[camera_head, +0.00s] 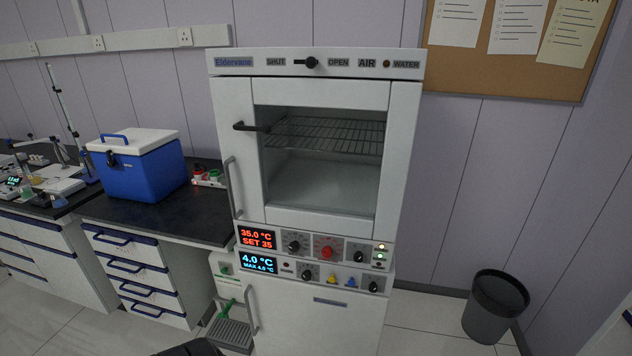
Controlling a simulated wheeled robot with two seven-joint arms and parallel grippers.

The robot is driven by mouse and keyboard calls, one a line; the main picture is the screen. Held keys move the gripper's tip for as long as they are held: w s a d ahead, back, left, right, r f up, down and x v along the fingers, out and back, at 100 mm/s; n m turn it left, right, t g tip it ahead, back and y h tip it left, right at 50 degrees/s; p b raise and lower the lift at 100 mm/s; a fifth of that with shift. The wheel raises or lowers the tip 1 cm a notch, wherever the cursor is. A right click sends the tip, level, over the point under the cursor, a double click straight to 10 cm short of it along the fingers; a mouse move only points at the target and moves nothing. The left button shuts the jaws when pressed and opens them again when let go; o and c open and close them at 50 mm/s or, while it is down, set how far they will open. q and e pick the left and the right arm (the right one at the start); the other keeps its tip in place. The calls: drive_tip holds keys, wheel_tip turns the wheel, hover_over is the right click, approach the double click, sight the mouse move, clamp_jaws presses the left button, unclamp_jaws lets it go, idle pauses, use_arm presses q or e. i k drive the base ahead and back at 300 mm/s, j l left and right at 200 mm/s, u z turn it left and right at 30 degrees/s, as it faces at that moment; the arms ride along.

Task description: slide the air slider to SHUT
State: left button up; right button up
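The air slider (311,62) is a small black knob on the white top strip of the incubator cabinet (231,100). It sits between the SHUT label (276,62) on its left and the OPEN label (338,63) on its right. A short dark bar extends from the knob to the left, toward SHUT; the knob itself looks about midway between the labels. The AIR label (367,63) is further right. Neither of my grippers shows in the head view.
The cabinet has a glass window, a wire shelf (330,135), a black lever (250,127) and a door handle (233,187). A blue cooler box (140,170) stands on the left bench. A dark bin (494,308) stands on the floor at right, beside clear floor.

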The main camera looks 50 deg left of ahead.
sight(311, 61)
drive_tip(key=u, duration=2.05)
